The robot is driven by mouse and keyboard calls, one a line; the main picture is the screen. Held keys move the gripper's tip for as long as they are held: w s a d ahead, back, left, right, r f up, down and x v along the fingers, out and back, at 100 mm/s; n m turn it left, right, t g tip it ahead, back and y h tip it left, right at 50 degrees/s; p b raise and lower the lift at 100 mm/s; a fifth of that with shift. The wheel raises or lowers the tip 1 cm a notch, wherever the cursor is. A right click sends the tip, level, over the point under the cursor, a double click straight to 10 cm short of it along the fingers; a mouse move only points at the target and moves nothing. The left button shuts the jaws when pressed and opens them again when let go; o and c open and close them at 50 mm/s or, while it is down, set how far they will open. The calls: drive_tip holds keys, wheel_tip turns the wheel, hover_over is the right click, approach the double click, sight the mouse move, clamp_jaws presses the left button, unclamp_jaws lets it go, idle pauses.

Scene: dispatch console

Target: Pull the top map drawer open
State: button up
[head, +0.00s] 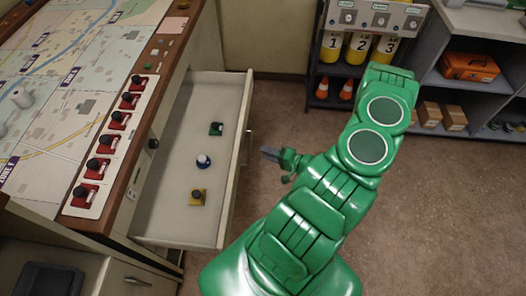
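The map drawer (172,212) is pulled out from under the map-topped console (75,85), and its pale inside shows.
Red switches with black knobs (115,120) line the console's edge. A rack with yellow numbered cylinders (358,48) and orange cones (347,90) stands at the back. Grey shelves (486,52) hold an orange case (468,67) and boxes (441,115). The brown floor (430,210) is clear.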

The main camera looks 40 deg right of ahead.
drive_tip(key=shift+s+d+r, duration=0.1)
drive_tip(key=shift+s+d, duration=0.05)
drive_tip(key=shift+s, duration=0.35)
drive_tip(key=shift+w+d, duration=0.1)
idle(0.3)
